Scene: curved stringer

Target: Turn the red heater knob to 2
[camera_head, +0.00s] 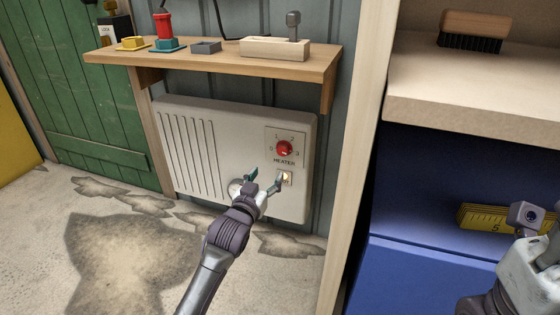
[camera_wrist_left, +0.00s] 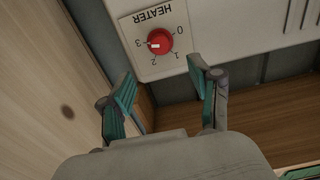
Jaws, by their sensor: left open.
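The red heater knob (camera_head: 285,148) sits on a pale square plate on the white heater's front, upper right. It also shows upside down in the left wrist view (camera_wrist_left: 159,41), with marks 0, 1, 2 and 3 around it. Its white pointer faces the 3. My left gripper (camera_head: 264,181) is open and empty, below and in front of the knob in the head view. In the left wrist view its two fingers (camera_wrist_left: 166,78) stand apart, with the knob beyond the gap. Part of my right arm shows at the lower right; its fingers are not clear.
A wooden shelf (camera_head: 215,62) juts out above the heater (camera_head: 190,150), bearing coloured blocks and a pale wooden block. A small switch (camera_head: 287,178) is below the knob.

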